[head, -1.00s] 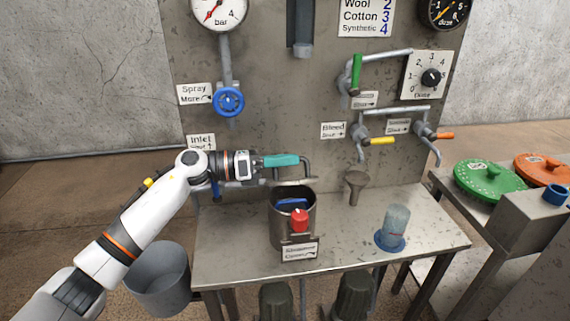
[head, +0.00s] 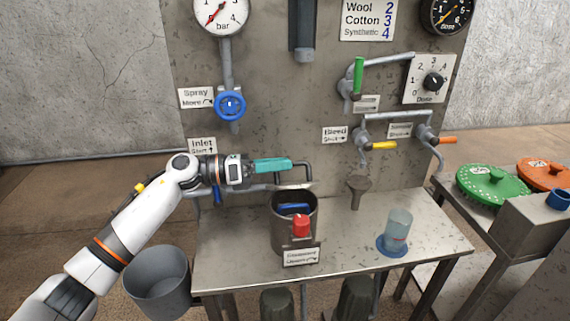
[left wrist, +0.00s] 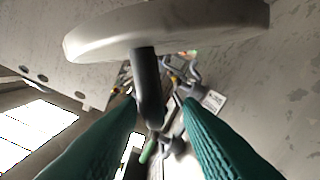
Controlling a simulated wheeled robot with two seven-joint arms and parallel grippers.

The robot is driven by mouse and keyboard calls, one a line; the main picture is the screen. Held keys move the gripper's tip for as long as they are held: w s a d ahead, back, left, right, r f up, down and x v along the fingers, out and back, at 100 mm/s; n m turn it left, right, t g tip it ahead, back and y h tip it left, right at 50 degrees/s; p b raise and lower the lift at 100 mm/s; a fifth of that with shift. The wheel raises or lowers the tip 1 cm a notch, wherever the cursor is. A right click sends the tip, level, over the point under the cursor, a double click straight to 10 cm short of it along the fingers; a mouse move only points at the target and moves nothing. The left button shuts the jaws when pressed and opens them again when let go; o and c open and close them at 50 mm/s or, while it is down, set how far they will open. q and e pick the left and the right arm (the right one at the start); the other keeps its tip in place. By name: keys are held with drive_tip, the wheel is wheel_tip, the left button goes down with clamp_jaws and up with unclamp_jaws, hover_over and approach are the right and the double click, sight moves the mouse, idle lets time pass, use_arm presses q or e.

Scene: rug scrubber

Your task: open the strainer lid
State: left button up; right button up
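The strainer (head: 281,232) is a metal pot on the bench, with a blue piece (head: 294,208) inside and a red knob (head: 301,225) at its front. Its mouth is uncovered. The grey lid (head: 296,187) shows as a thin edge above and behind the mouth. The lid's dark bent handle (head: 309,169) stands up from it. In the left wrist view the lid (left wrist: 180,30) and handle (left wrist: 147,85) are close. My left gripper (head: 290,164) comes from the left with its teal fingers at the handle's left end. The fingers (left wrist: 160,105) are apart, with the handle in the gap between them. My right gripper is out of view.
A label plate (head: 300,257) is in front of the strainer. A funnel (head: 358,190) and a clear cup on a blue base (head: 396,230) are to the right. A grey bucket (head: 158,283) stands left of the bench. Pipes and valves cover the panel behind.

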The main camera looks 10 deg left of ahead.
use_arm(q)
drive_tip(key=v, duration=1)
drive_tip(key=shift+b, duration=0.45)
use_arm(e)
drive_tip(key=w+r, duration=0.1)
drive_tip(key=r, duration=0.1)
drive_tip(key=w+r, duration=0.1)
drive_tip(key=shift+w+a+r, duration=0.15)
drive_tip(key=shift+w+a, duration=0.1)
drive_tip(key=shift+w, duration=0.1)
